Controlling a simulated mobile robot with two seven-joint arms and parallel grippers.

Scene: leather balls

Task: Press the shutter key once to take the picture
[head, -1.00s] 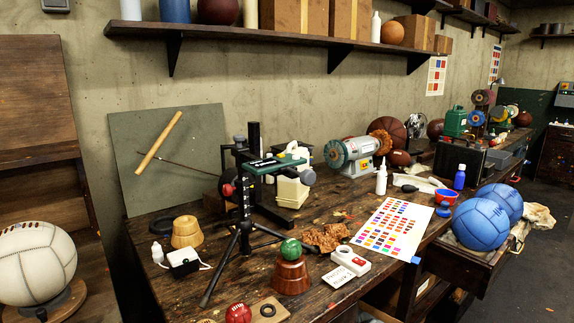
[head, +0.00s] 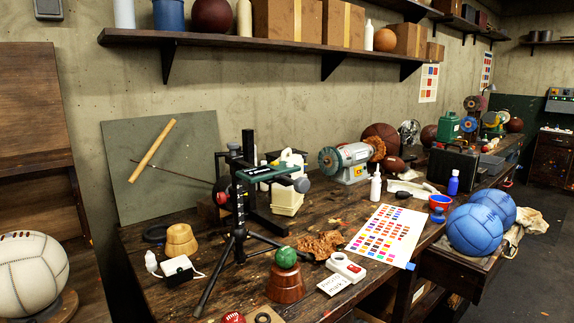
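A white box with a red button (head: 348,267) lies near the front edge of the workbench, with a small lettered card (head: 333,286) in front of it. A black tripod (head: 239,225) stands to its left and carries a dark green flat device (head: 267,173). A small red dome (head: 233,318) is cut off by the bottom edge. I cannot read which of these is labelled as the shutter key. Neither of my grippers is in view.
A small green ball (head: 286,257) sits on a brown wooden stand (head: 286,284) between the tripod and the white box. A colour chart sheet (head: 387,236) lies to the right. Two blue balls (head: 476,230) rest beyond it. A wooden cup (head: 181,239) stands at left.

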